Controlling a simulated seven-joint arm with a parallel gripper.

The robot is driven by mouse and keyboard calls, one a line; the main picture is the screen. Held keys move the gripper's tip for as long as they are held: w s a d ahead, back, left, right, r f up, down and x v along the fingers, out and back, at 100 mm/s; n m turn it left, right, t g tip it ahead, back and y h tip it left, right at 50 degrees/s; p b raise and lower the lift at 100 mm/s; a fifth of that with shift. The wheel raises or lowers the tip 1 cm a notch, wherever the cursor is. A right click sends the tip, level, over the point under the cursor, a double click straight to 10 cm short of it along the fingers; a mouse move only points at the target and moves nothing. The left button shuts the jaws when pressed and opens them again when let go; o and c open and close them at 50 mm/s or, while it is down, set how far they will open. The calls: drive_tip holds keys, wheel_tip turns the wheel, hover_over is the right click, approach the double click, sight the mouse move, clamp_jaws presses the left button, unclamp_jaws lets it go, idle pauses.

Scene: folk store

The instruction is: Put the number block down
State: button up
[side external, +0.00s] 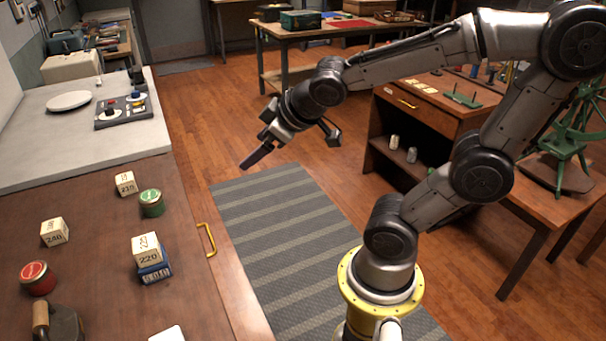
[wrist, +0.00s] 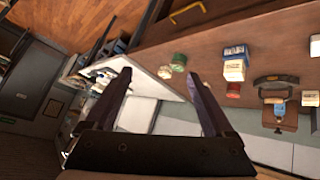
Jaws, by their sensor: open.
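Three pale number blocks are on the brown wooden counter in the side view. One (side external: 146,247), with 220 on its face, sits on top of a blue box (side external: 154,273). Another (side external: 125,183) is beside a green tin (side external: 151,203), and a third (side external: 54,232) is farther left. In the wrist view, a white-and-blue stack (wrist: 235,62) and a small pale block (wrist: 165,72) show on the counter. My gripper (side external: 250,158) is up over the floor mat, right of the counter and apart from every block. In the wrist view its fingers (wrist: 160,75) are spread and empty.
A red tin (side external: 38,278) and a flat iron (side external: 56,322) stand at the counter's near left. A white plate (side external: 69,100) and a button panel (side external: 123,111) are on the pale worktop behind. A yellow handle (side external: 207,240) juts from the counter edge. Bare counter lies between the blocks.

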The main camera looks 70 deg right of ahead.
drive_tip(key=s+a+g+y, duration=0.1)
drive_tip(key=s+a, duration=0.1)
drive_tip(key=s, duration=0.3)
drive_tip(key=s+a+m+g+y, duration=0.1)
drive_tip(key=s+a, duration=0.2)
drive_tip(key=s, duration=0.3)
drive_tip(key=shift+a+f+g, duration=0.3)
idle(0.6)
